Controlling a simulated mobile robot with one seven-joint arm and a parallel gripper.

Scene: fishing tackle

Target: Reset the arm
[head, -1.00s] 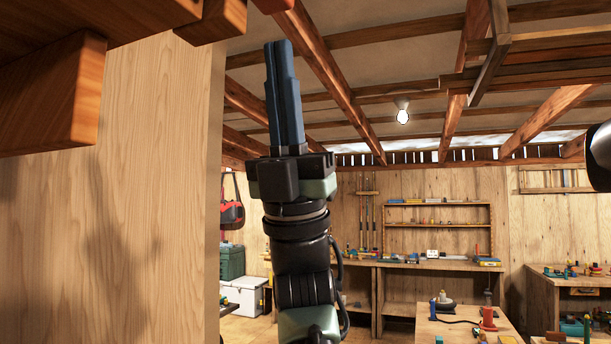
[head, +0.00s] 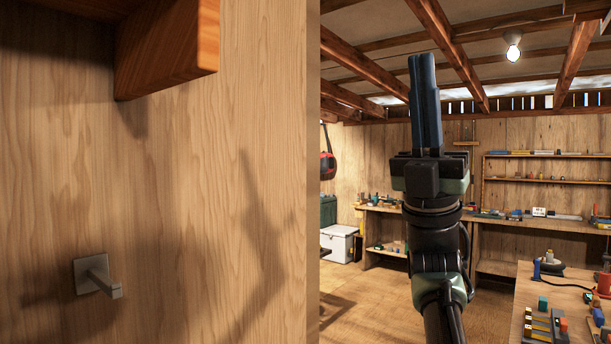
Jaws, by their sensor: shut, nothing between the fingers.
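My gripper (head: 423,104) points straight up in the middle right of the head view. Its two blue fingers are together, with nothing between them. My arm rises below it from the bottom edge of the picture. The gripper is apart from the wooden wall panel on the left and below the roof beams.
A wooden wall panel (head: 235,190) fills the left side, with a metal hook (head: 97,275) and a thick beam (head: 168,50) jutting out. A workbench (head: 560,285) with tools stands at the lower right. A white cooler (head: 339,243) sits at the back. Open floor (head: 375,300) lies between.

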